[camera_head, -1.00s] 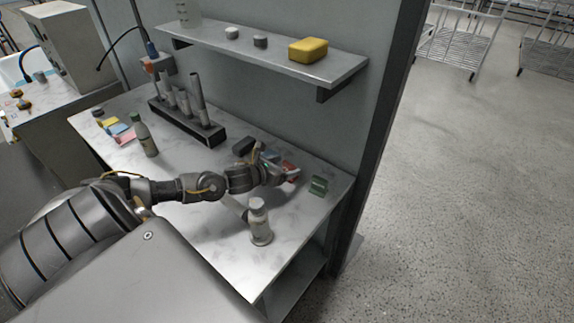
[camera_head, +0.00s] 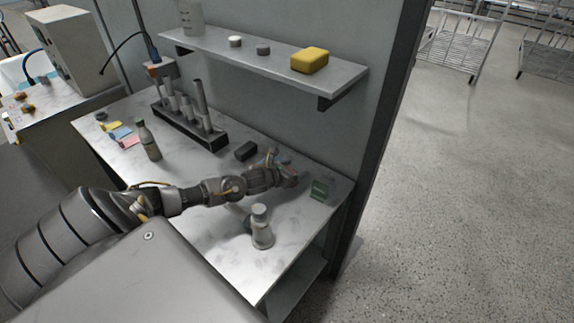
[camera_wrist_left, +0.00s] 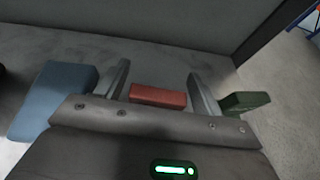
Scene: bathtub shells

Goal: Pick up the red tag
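The red tag (camera_wrist_left: 158,96) is a small red block lying on the work surface. In the wrist view it lies between the two spread fingers of my left gripper (camera_wrist_left: 157,70), with a gap visible on both sides. In the head view my left gripper (camera_head: 288,172) is low over the right part of the table and hides most of the red tag. My left gripper is open and holds nothing. My right gripper is not in view.
A blue block (camera_wrist_left: 60,98) lies just left of the gripper in the wrist view, and a green block (camera_wrist_left: 245,103) just right; the green block (camera_head: 319,190) also shows near the table's right edge. A black block (camera_head: 246,151), a capped bottle (camera_head: 262,228) and a tube rack (camera_head: 190,128) stand nearby.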

